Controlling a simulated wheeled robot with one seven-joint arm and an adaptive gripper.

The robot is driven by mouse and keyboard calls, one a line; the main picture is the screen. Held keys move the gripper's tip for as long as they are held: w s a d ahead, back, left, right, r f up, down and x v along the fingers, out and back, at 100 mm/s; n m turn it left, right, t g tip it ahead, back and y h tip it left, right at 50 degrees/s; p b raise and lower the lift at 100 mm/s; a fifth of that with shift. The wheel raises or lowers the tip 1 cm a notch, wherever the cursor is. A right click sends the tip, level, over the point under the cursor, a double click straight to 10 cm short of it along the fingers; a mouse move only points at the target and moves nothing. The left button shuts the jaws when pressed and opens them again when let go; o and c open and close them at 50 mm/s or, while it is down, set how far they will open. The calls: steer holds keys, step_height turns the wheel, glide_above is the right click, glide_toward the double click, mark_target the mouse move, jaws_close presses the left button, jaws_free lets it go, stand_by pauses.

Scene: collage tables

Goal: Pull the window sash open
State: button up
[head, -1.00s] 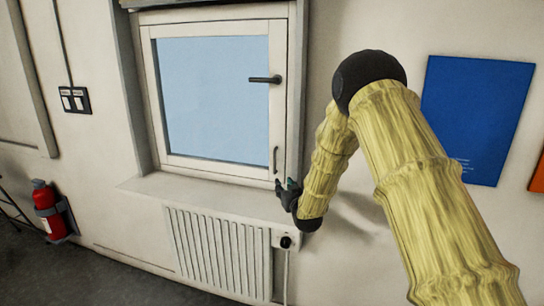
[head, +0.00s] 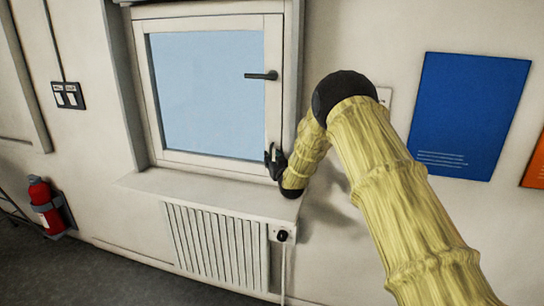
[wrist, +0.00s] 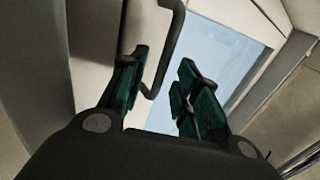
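The white-framed window sash (head: 207,162) with a pale blue pane sits in its frame and looks closed in the head view. A dark lever handle (head: 262,75) lies horizontal on its right stile. A small pull handle (head: 273,150) is low on the same stile, partly hidden by my gripper (head: 276,163). In the wrist view my gripper (wrist: 163,68) is open, its green-padded fingers apart. The grey bar of the pull handle (wrist: 167,55) shows between the fingers, closer to the left one. I cannot tell whether it touches that finger.
A sill (head: 210,187) and a white radiator (head: 215,245) are below the window, with a valve knob (head: 282,235) at its right. A blue poster (head: 470,115) hangs on the right wall. A red fire extinguisher (head: 42,205) is far left.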

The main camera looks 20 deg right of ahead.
steer(key=shift+w+f, duration=0.3)
steer(key=shift+w, duration=0.45)
steer(key=shift+r, duration=0.1)
steer(key=shift+s, duration=0.15)
steer(key=shift+c, duration=0.5)
jaws_close()
